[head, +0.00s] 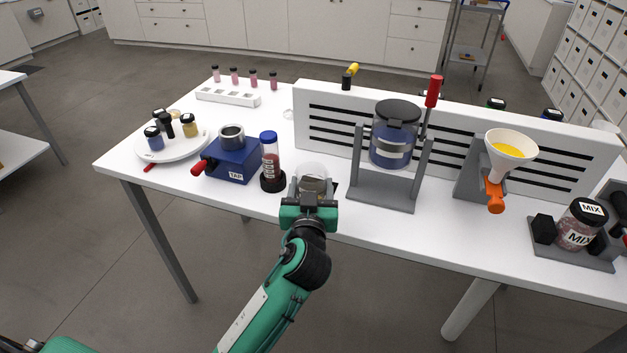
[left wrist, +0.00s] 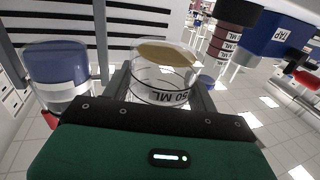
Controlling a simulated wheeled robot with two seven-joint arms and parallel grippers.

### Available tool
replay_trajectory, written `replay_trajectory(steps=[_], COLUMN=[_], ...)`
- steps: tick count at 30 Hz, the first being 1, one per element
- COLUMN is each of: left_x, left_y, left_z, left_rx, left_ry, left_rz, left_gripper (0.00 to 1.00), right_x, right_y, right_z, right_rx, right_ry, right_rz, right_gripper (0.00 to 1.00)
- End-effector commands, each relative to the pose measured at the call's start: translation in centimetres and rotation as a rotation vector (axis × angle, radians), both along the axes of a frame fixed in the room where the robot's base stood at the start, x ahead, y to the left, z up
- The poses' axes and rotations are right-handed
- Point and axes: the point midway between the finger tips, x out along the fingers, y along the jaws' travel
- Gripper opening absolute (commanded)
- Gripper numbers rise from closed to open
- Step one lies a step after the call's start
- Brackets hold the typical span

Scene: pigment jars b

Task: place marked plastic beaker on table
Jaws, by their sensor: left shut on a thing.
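The clear plastic beaker (head: 312,171) is at the front edge of the white table (head: 440,235), between the red-filled tube and the grey stand. In the left wrist view the beaker (left wrist: 160,80) shows a "50 ML" mark and a tan patch at its top. My left gripper (head: 310,190) is shut on the beaker, with one finger on each side (left wrist: 161,92). The gripper hides the beaker's lower part, so I cannot tell whether its base touches the table. My right gripper is not in view.
Left of the beaker stand a red-filled tube (head: 270,160) with a blue cap and a blue TAP block (head: 230,165). Right are a grey stand (head: 368,188) with a blue-filled jar (head: 391,145) and a funnel (head: 510,150). A slotted white panel (head: 330,118) stands behind.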

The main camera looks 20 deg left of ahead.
Motion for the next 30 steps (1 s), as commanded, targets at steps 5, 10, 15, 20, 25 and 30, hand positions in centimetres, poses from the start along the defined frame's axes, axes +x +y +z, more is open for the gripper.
replay_trajectory(steps=[5, 10, 15, 20, 25, 30], left_x=[3.6, 5.0, 6.6, 8.0, 8.2, 8.2], left_y=[0.9, 1.2, 1.7, 2.0, 2.1, 2.0], left_z=[-1.8, -2.6, -3.4, -4.6, -4.7, -4.7], left_rx=[0.004, 0.001, 0.003, -0.001, -0.001, -0.001], left_ry=[0.001, -0.001, 0.0, 0.0, -0.001, -0.002], left_rz=[0.001, 0.0, 0.001, 0.0, 0.0, 0.0], left_gripper=[0.35, 0.35, 0.35, 0.35, 0.35, 0.35], right_x=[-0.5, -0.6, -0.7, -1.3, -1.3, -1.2], right_y=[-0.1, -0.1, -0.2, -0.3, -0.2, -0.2], right_z=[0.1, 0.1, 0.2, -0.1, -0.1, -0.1], right_rx=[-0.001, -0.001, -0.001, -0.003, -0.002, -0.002], right_ry=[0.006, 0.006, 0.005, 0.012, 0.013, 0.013], right_rz=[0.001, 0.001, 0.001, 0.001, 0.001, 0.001], right_gripper=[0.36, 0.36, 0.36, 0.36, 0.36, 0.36])
